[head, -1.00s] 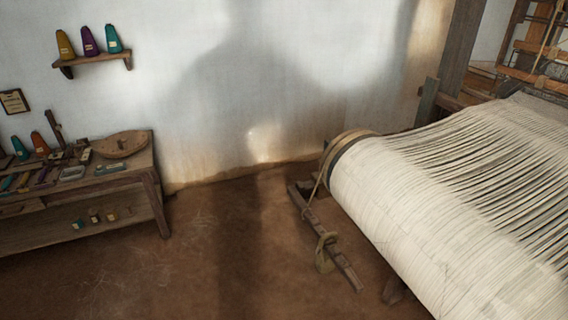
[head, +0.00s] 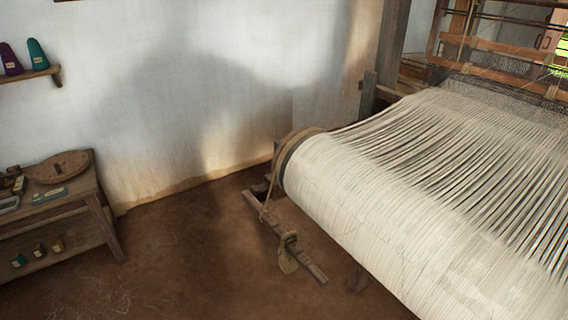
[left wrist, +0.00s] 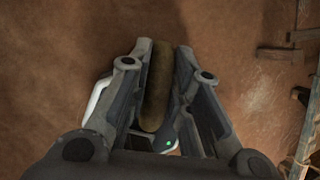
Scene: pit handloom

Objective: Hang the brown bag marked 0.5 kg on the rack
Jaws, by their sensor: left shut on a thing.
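In the left wrist view my left gripper (left wrist: 162,60) is shut on a rounded olive-brown thing (left wrist: 157,95), which looks like the brown bag. It is held above the brown earth floor, and no 0.5 kg mark shows on it from this side. Neither gripper shows in the head view, and my right gripper is in no view. I cannot make out a rack for the bag in these frames.
The loom's large white warp roll (head: 340,185) fills the right, with a wooden bar (head: 290,240) low beside it. A wooden table (head: 80,205) stands at the left, below a wall shelf (head: 30,75) with cones. The earth floor (head: 190,260) between is clear.

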